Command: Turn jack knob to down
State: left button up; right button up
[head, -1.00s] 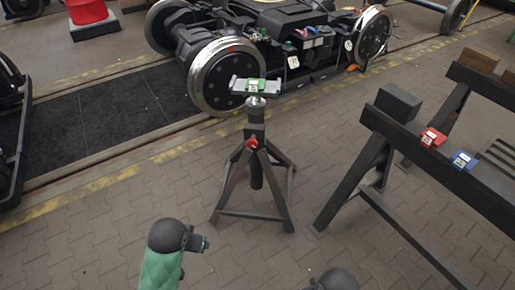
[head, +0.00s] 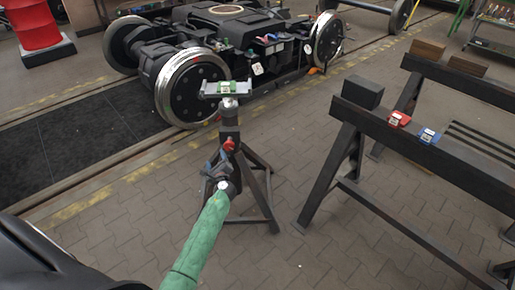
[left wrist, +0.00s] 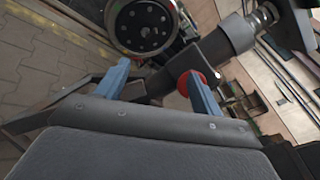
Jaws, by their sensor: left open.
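The jack stand (head: 262,190) is a dark tripod with a vertical post and a flat grey head plate (head: 225,88) with a green label. Its red knob (head: 229,145) sits on the side of the post. My left gripper (head: 213,166) is open just below and left of the knob in the head view. In the left wrist view the two blue fingers (left wrist: 158,72) are spread, and the red knob (left wrist: 184,84) shows behind the right finger, which hides part of it. I cannot tell whether they touch. My right gripper is out of view.
A bogie wheel (head: 190,88) stands close behind the jack. A red drum (head: 34,26) is at the back left. Paved floor between jack and trestles is clear.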

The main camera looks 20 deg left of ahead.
aim_at(229, 147)
pick_arm(q)
jog(key=w+d+m+t+h, duration=0.3)
jog(key=d+m, duration=0.2)
jog(key=m, duration=0.5)
jog(key=shift+x, duration=4.05)
jog(key=shift+a+r, duration=0.1)
jog(key=c, duration=1)
